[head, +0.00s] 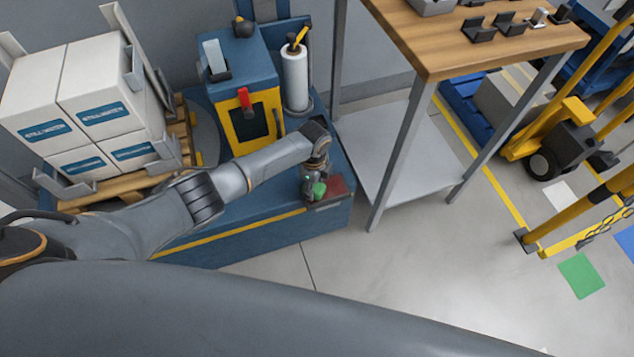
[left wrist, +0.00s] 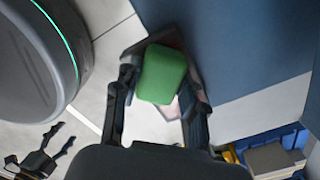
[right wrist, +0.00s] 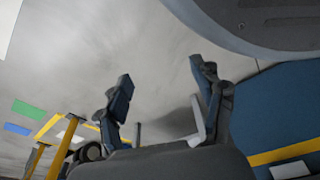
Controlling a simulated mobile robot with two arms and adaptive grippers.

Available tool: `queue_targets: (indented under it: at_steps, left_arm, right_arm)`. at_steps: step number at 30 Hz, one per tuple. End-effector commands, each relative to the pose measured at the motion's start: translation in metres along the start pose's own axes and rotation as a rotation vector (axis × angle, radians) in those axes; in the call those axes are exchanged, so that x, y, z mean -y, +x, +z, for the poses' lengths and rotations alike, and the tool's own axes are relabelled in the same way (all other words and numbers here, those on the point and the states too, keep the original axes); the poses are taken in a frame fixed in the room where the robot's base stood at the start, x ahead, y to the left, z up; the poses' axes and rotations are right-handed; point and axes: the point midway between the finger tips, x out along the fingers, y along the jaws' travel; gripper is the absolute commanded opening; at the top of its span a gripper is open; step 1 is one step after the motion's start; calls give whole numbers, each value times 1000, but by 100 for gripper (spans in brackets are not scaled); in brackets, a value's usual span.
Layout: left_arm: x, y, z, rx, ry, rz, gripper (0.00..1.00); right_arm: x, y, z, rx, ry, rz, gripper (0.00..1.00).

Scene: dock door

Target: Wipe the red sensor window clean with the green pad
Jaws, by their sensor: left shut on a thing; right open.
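The red sensor window (head: 336,186) is set in the top of the blue machine base, at its right end near the front edge. My left gripper (head: 313,194) is over the window's left side, pointing down, and shut on the green pad (head: 320,188). The pad also shows between the fingers in the left wrist view (left wrist: 161,74), with a pale reddish patch (left wrist: 171,110) partly hidden behind it. I cannot tell whether pad and window touch. My right gripper (right wrist: 163,84) is open and empty above the floor in the right wrist view.
The blue base (head: 240,222) carries a yellow-fronted box with a red lever (head: 245,98) and a white film roll (head: 295,77). White cartons (head: 95,95) stand on a pallet at left. A wooden-topped table (head: 470,45) stands right of the base. The front floor is clear.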

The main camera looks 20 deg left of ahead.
Motion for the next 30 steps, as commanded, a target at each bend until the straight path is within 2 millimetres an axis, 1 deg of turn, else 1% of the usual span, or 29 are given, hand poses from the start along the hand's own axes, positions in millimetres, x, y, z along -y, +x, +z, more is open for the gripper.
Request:
queue_targets:
  at_steps: [3, 16, 21, 26, 30]
  left_arm:
    - [-5, 0, 4, 2, -1, 4, 16]
    - [-12, -2, 12, 0, -1, 0, 16]
    - [-13, -1, 13, -1, 0, -1, 16]
    - [-13, -1, 13, -1, 0, -1, 16]
    - [-13, -3, 13, -1, 0, -2, 16]
  right_arm:
    - [1, 5, 9, 7, -1, -1, 67]
    - [2, 23, 43, 31, -7, -2, 67]
    - [2, 26, 49, 35, -9, -2, 67]
    - [2, 26, 48, 34, -9, -2, 67]
    - [0, 27, 54, 41, -9, 1, 67]
